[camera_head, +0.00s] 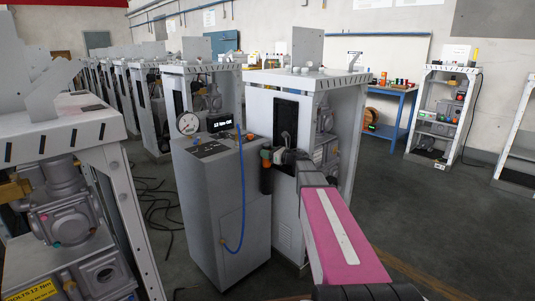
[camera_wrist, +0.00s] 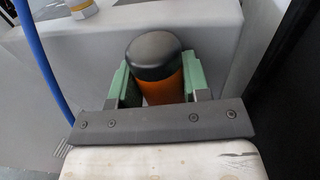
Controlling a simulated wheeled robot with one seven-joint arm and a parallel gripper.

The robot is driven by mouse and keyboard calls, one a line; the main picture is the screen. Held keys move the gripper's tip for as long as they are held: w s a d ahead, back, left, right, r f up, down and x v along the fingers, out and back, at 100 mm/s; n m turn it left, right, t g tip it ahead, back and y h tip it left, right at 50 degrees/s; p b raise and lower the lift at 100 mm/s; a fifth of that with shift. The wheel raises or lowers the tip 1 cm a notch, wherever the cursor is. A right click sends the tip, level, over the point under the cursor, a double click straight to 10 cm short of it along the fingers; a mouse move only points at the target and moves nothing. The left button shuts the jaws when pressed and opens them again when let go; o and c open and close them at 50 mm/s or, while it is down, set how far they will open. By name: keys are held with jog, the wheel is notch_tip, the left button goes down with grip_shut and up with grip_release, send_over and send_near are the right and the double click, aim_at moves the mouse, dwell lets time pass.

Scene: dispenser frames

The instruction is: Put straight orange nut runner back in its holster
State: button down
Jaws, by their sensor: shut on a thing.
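The orange nut runner, with a black rounded cap, stands between the green-padded fingers of my gripper (camera_wrist: 158,85) in the wrist view; its orange body (camera_wrist: 162,91) shows below the cap. My gripper is shut on it. In the head view the orange nut runner (camera_head: 266,154) is upright at the right side of a grey cabinet, with my gripper (camera_head: 272,156) coming from the right. A dark upright cylinder (camera_head: 266,180) is directly below the orange part, against the cabinet. It looks like the holster, but I cannot tell how deep the tool sits in it.
The grey cabinet (camera_head: 225,215) carries a round gauge (camera_head: 188,124) and a small display (camera_head: 220,124). A blue hose (camera_head: 241,190) hangs down its front; it also shows in the wrist view (camera_wrist: 42,60). A white frame (camera_head: 350,130) stands close behind my arm. Open floor lies right.

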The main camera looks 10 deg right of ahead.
jog(key=c, duration=0.6)
grip_release()
